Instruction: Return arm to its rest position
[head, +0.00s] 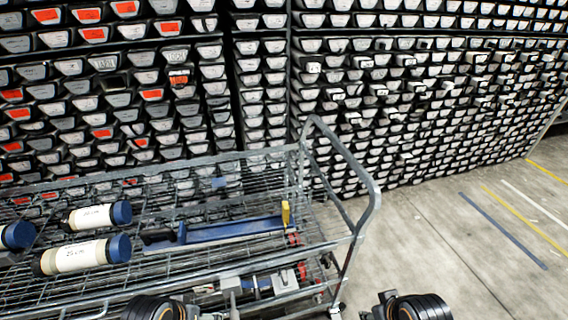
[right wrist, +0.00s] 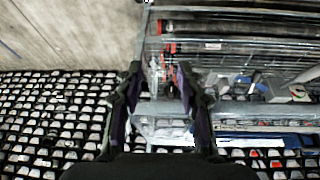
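In the head view, one dark arm joint of mine shows at the bottom left of centre and another at the bottom right. My left gripper is not in view. My right gripper (right wrist: 158,68) shows in the right wrist view, its two dark fingers spread apart with nothing visibly held between them. Behind the fingers is the metal frame of the wire cart (right wrist: 225,108), but I cannot tell the distance. In the head view the cart (head: 368,205) stands left of centre, in front of the rack.
White core liners with blue caps (head: 82,257) (head: 97,216) lie on the cart's top. A long blue tool (head: 235,230) lies beside them. A rack of labelled trays (head: 265,85) fills the back. Bare concrete floor (head: 440,240) with painted lines lies to the right.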

